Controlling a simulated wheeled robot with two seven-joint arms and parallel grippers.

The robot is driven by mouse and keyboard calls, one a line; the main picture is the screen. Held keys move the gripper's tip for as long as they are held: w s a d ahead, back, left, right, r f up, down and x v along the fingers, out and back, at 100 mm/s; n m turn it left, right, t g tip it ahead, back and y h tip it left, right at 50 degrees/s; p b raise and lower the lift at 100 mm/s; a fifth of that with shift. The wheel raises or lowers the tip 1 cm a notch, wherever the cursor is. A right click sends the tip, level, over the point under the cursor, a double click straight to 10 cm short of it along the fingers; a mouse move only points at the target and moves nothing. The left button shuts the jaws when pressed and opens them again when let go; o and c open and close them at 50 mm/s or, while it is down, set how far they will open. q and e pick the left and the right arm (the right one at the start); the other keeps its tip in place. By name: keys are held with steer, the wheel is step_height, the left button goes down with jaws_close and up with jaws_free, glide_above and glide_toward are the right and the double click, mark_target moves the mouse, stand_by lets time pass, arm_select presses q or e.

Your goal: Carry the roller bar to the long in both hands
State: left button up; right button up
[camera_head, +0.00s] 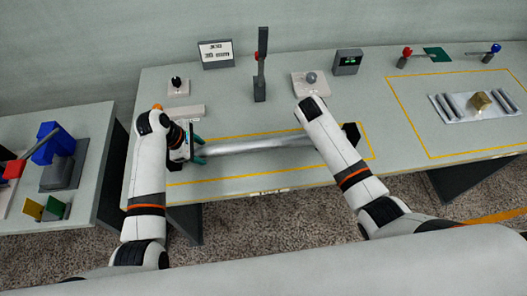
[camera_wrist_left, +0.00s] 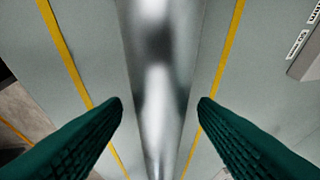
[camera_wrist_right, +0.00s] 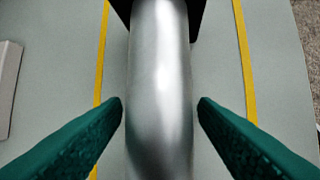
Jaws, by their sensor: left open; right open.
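The roller bar (camera_head: 258,145) is a long silvery cylinder lying across the table inside a yellow outlined area. It also shows in the left wrist view (camera_wrist_left: 157,60) and in the right wrist view (camera_wrist_right: 160,70). My left gripper (camera_head: 202,150) is at the bar's left part, with its green fingers (camera_wrist_left: 160,105) open on either side of the bar, not touching it. My right gripper (camera_wrist_right: 160,105) is also open, with a finger on each side of the bar near a dark block (camera_wrist_right: 200,18). In the head view my right arm hides that gripper.
On the right, a pale plate (camera_head: 460,115) with grey rollers and a brass block lies inside another yellow outline. A dark upright post (camera_head: 261,75) stands behind the bar. A side table (camera_head: 95,150) at the left holds coloured parts. The table between the two outlines is clear.

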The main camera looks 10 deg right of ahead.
arm_select(q)
steer(key=v, duration=1)
arm_select(e)
steer(key=v, duration=1.2)
arm_select(q)
steer(key=shift+f, duration=0.1)
